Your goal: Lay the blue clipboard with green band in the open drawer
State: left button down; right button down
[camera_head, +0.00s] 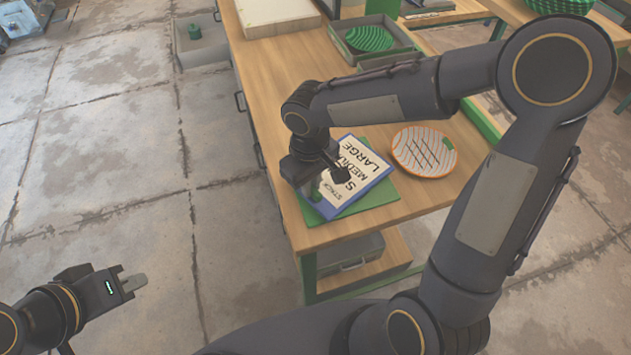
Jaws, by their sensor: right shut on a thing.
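The blue clipboard (377,178) carries a white sheet with large dark lettering. It is at the front of the wooden workbench, over a green mat (385,196); I cannot tell whether it touches the mat. My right gripper (317,190) is shut on the clipboard's left edge. The gripper hides part of that edge, and a bit of green shows there, perhaps the band. The open drawer (203,60) sticks out from the bench's far left side, with a small green item (194,31) inside. My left gripper (128,284) is over the floor at lower left, away from everything; its jaw opening is unclear.
An orange-rimmed striped plate (397,154) lies right of the clipboard. A grey-green tray (345,47) with a green round piece (369,38) stands farther back. A grey box (354,257) sits on the lower shelf. Bare bench (270,100) lies left of the tray.

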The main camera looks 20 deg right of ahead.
notch_tip(320, 180, up, 3)
jog(key=shift+f, duration=0.15)
jog(key=w+a+r, duration=0.2)
jog(key=a+r, duration=0.7)
jog(key=a, duration=0.5)
jog(key=shift+r+b, duration=0.25)
jog(key=shift+b, duration=0.05)
